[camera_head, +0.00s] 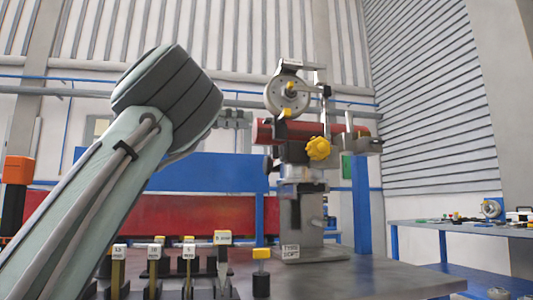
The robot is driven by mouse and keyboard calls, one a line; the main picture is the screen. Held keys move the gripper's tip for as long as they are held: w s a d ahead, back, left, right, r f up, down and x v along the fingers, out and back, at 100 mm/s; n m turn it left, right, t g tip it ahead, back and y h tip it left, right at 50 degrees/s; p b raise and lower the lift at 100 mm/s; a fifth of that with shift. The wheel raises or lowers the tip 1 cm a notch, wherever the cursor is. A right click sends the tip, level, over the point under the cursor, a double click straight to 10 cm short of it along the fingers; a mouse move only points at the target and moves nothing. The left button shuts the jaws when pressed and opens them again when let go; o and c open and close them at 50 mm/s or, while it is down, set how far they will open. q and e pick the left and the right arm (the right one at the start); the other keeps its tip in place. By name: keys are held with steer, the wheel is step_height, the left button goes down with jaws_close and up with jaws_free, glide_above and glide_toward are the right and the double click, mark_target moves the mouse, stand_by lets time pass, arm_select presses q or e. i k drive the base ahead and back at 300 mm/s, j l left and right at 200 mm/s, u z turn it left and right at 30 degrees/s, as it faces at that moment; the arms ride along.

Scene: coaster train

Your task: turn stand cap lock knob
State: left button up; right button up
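A stand with a grey column (301,212) rises from the table, its foot on the tabletop. It carries a red horizontal body, and a yellow lobed knob (318,148) faces me on its front. A grey round disc (287,95) with a dark hub sits above, with a small yellow piece below it. I cannot tell which part is the cap, or whether the knob is locked. My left arm fills the left side, well apart from the knob. I cannot make out the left gripper's fingers. My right gripper does not show.
The grey tabletop (370,279) right of the stand is clear. A blue-edged bench (460,228) with small parts stands at the far right.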

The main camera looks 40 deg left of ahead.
mark_target(275, 152)
steer(key=i+j, duration=0.7)
steer(key=j, duration=0.1)
